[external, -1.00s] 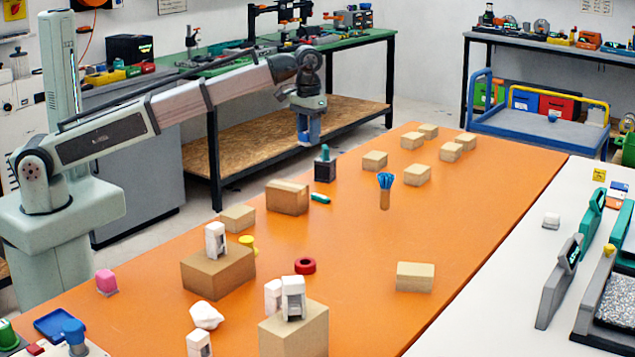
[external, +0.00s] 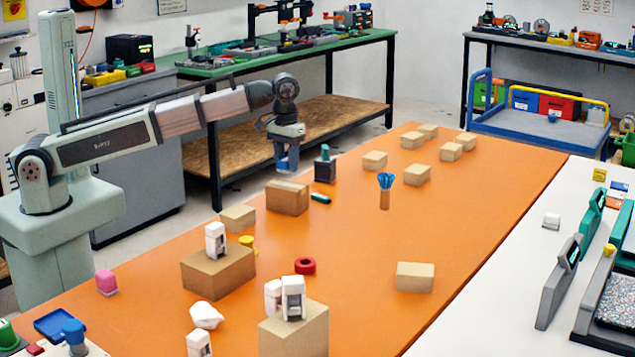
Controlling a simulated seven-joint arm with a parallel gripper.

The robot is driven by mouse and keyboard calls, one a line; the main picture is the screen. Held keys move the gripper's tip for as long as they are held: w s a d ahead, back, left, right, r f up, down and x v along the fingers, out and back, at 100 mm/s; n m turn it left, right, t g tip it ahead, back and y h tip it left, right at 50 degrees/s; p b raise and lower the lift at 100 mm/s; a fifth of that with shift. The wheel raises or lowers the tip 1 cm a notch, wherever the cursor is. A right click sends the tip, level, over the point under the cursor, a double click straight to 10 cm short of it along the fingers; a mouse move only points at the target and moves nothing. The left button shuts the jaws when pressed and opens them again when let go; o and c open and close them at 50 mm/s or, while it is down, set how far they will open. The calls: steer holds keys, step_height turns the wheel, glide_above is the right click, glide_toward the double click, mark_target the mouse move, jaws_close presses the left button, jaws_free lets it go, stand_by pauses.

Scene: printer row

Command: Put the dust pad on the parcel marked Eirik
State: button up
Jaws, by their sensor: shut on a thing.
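My gripper (external: 287,168) is in the air above the brown carton (external: 287,198), with its blue fingers pointing down. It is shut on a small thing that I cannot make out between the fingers. I cannot tell from this view whether that is the dust pad. Several cardboard parcels stand on the orange table, among them a low one (external: 238,218), one at the right (external: 415,277) and a larger one (external: 217,273) with a white device on top. No name is readable on any parcel, so I cannot tell which is marked Eirik.
A dark stamp-like object (external: 325,166), a green marker (external: 320,198) and a holder with blue bristles (external: 385,190) stand or lie near the carton. A red ring (external: 305,265), a white crumpled piece (external: 206,315) and a pink block (external: 106,282) are nearer.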

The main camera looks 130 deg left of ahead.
mark_target(287, 173)
steer(key=shift+f, duration=1.85)
steer(key=shift+f, duration=0.1)
steer(key=o, duration=1)
step_height(287, 173, up, 12)
steer(key=shift+r, duration=0.1)
